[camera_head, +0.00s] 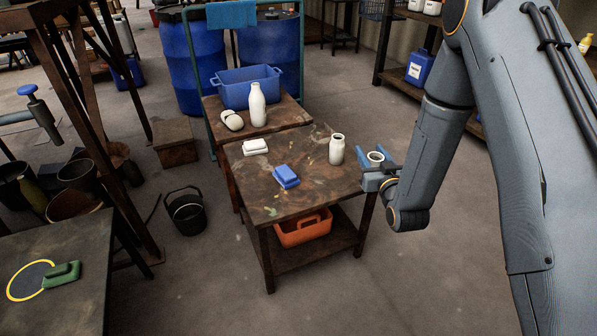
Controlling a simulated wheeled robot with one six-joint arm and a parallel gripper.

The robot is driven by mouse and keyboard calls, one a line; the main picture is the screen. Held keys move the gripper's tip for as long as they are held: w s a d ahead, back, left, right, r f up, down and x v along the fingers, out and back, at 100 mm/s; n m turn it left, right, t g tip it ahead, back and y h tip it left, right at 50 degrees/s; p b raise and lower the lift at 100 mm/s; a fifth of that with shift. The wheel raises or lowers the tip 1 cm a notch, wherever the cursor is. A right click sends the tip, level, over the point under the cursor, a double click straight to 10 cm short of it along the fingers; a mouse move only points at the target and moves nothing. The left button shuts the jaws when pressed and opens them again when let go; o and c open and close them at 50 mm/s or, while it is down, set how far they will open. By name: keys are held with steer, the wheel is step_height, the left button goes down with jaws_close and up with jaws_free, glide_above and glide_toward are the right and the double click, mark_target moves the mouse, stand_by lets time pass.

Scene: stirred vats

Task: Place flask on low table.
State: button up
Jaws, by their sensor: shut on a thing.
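My gripper (375,178) is at the right edge of the stained wooden low table (243,176). It is shut on a white vessel, taken to be the flask (376,156). The flask's round open mouth shows above the jaws, and its lower body is hidden behind them. It looks upright. I cannot tell whether its base is over the tabletop or touches it. A white open-mouthed jar (336,150) stands on the table just left of my gripper.
The table also bears a blue block-shaped item (286,177) and a white one (255,147). An orange caddy (303,228) sits on its lower shelf. A second table behind bears a white bottle (257,104) and a blue crate (234,92). The table's front right is bare.

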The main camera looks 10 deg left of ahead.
steer(key=w+a+n+g+y+b, duration=0.3)
steer(key=w+a+n+y+b, duration=0.15)
steer(key=w+a+b, duration=0.65)
step_height(320, 180, down, 9)
steer(key=s+a+b, duration=0.2)
steer(key=b, duration=0.1)
steer(key=shift+a+m, duration=0.25)
steer(key=shift+m, duration=0.2)
steer(key=shift+b, duration=0.3)
steer(key=o, duration=1)
